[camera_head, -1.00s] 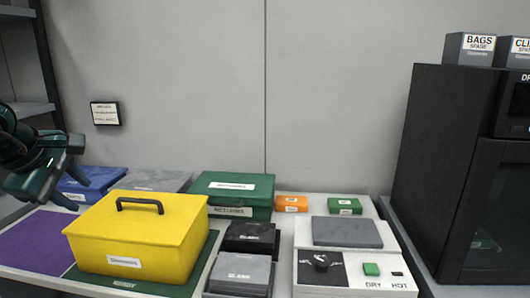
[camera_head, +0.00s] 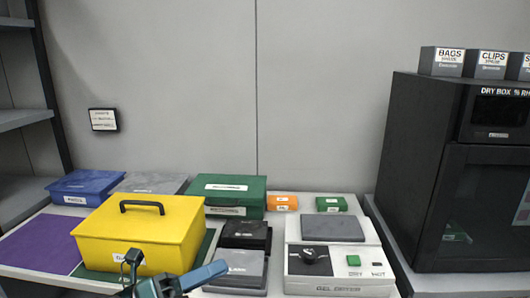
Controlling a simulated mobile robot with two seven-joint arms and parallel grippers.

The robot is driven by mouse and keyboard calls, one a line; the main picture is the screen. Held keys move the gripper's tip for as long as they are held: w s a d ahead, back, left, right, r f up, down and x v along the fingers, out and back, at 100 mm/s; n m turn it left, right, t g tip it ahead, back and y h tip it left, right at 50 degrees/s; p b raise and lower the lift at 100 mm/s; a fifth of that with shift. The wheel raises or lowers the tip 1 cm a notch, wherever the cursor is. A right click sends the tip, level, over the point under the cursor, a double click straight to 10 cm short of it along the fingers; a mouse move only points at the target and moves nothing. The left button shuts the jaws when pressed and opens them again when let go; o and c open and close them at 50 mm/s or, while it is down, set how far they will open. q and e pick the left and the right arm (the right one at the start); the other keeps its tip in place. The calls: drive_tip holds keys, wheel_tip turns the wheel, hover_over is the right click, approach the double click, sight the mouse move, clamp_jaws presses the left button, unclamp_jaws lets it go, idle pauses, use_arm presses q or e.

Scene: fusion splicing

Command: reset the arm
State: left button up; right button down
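My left gripper (camera_head: 178,266) is at the bottom of the head view, in front of the yellow case. Its dark teal fingers are spread apart with nothing seen between them, and the rest of its arm is cut off by the frame's lower edge. It overlaps the lower front of the yellow case (camera_head: 140,225) in the picture; I cannot tell whether they touch. My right gripper is not in view.
A white gel dryer (camera_head: 335,287) with a knob and green button stands right of centre. Black and grey boxes (camera_head: 240,262) sit beside it. A green case (camera_head: 225,207) and blue box (camera_head: 85,183) stand behind. A purple mat (camera_head: 40,245) is bare. A black dry box (camera_head: 415,170) is at right.

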use_arm(q)
drive_tip(key=s+a+f+n+t+y+p, duration=0.15)
drive_tip(key=f+n+t+y, duration=0.4)
drive_tip(key=n, duration=0.65)
drive_tip(key=a+f+n+t+y, duration=0.35)
drive_tip(key=f+n+y, duration=0.25)
drive_tip(key=n, duration=0.6)
drive_tip(key=s+f+n+g+y+p, duration=0.1)
drive_tip(key=s+f+n+g+y, duration=0.3)
drive_tip(key=s+f+n, duration=0.8)
wheel_tip(320, 180, down, 3)
drive_tip(key=shift+s+f+g, duration=0.1)
drive_tip(key=shift+s+g, duration=0.2)
drive_tip(key=shift+g, duration=0.9)
drive_tip(key=shift+a+y, duration=0.1)
drive_tip(key=shift+y, duration=0.15)
